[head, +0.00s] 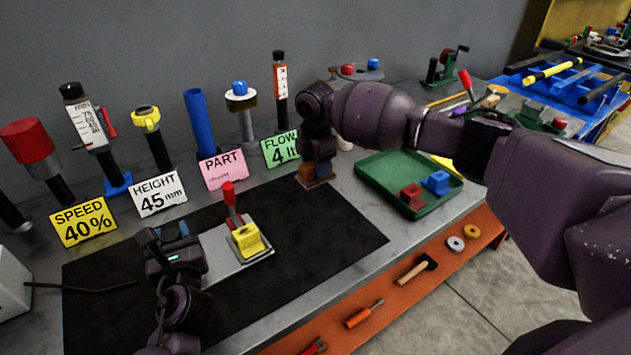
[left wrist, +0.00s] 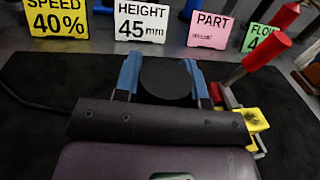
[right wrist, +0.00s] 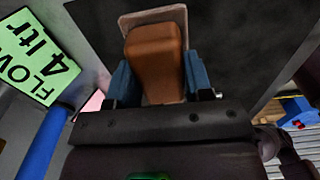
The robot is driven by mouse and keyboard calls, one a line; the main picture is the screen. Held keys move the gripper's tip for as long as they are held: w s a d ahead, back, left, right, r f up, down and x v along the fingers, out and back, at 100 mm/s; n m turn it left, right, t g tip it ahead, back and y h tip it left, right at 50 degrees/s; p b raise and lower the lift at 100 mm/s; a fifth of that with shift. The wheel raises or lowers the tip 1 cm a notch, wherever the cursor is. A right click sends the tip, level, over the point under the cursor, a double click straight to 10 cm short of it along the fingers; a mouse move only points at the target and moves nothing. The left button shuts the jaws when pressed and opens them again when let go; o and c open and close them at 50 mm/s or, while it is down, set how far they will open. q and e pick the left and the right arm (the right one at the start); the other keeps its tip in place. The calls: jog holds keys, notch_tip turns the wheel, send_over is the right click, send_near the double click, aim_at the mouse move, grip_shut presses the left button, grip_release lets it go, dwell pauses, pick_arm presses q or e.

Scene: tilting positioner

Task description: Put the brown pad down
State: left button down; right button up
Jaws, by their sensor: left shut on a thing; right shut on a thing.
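The brown pad (right wrist: 155,62) is between the blue fingers of my right gripper (right wrist: 158,85), which is shut on it. A paler flat piece shows behind the pad's far end in the right wrist view. In the head view the right gripper (head: 317,165) points down by the black mat's far right edge, with the pad (head: 306,172) low between its fingers. I cannot tell whether the pad touches the surface. My left gripper (head: 172,240) is over the mat's left part, shut on a dark round thing (left wrist: 165,82), mostly hidden in the head view.
A yellow clamp with a red handle (head: 246,236) stands on a grey plate just right of my left gripper. Sign cards, including FLOW (head: 281,149), and upright tools line the back. A green tray (head: 372,172) with red and blue blocks lies right. The black mat (head: 325,232) has free room.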

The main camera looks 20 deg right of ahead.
jog(key=shift+f, duration=2.45)
jog(key=shift+f, duration=0.15)
jog(key=o, duration=0.8)
jog(key=shift+o, duration=0.2)
notch_tip(320, 180, up, 12)
jog(key=shift+r, duration=0.2)
